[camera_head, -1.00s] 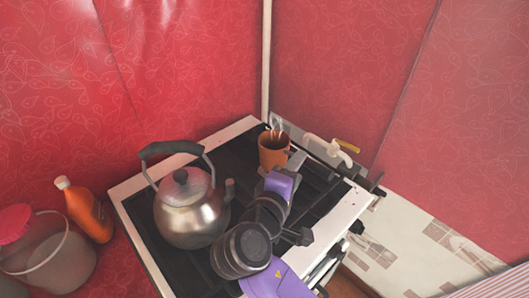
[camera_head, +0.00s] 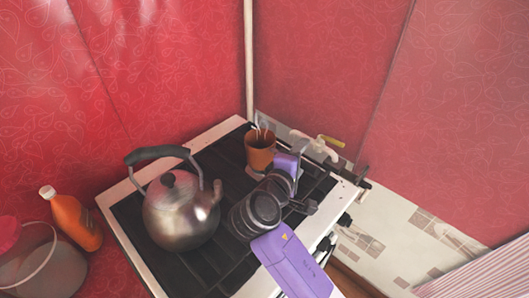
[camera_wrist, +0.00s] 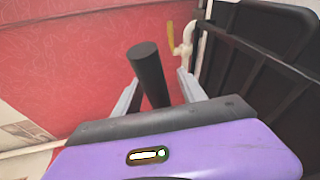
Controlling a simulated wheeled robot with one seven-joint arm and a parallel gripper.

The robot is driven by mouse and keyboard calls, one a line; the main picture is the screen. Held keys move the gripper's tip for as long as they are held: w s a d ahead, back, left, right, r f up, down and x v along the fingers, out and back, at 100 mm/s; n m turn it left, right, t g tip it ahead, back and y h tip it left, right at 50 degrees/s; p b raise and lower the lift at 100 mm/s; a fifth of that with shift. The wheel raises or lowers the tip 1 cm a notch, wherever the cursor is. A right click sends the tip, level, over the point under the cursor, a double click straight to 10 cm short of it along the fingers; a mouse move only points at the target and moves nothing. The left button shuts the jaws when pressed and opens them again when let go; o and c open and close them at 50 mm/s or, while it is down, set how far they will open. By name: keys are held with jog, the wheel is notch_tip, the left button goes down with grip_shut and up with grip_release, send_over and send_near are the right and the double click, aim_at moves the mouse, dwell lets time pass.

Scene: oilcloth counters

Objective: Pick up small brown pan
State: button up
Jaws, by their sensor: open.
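The small brown pan (camera_head: 260,152) stands upright at the back of the stove top, in the head view. It looks like a deep orange-brown pot, with thin light shapes above its rim. My gripper (camera_head: 296,153) is just to its right, mostly hidden behind my purple and black wrist. In the wrist view my gripper (camera_wrist: 157,90) is open, its two grey fingers on either side of a dark round bar (camera_wrist: 148,70). The bar looks like a handle; the pan body does not show there, so I cannot tell whether it joins the pan.
A steel kettle (camera_head: 181,214) with a dark handle stands left of my arm on the black stove top (camera_head: 232,165). An orange bottle (camera_head: 75,219) and a lidded bucket (camera_head: 45,265) are at the left. A tap (camera_head: 322,144) and red walls are close behind.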

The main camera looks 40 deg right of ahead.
grip_shut()
dwell(1.3)
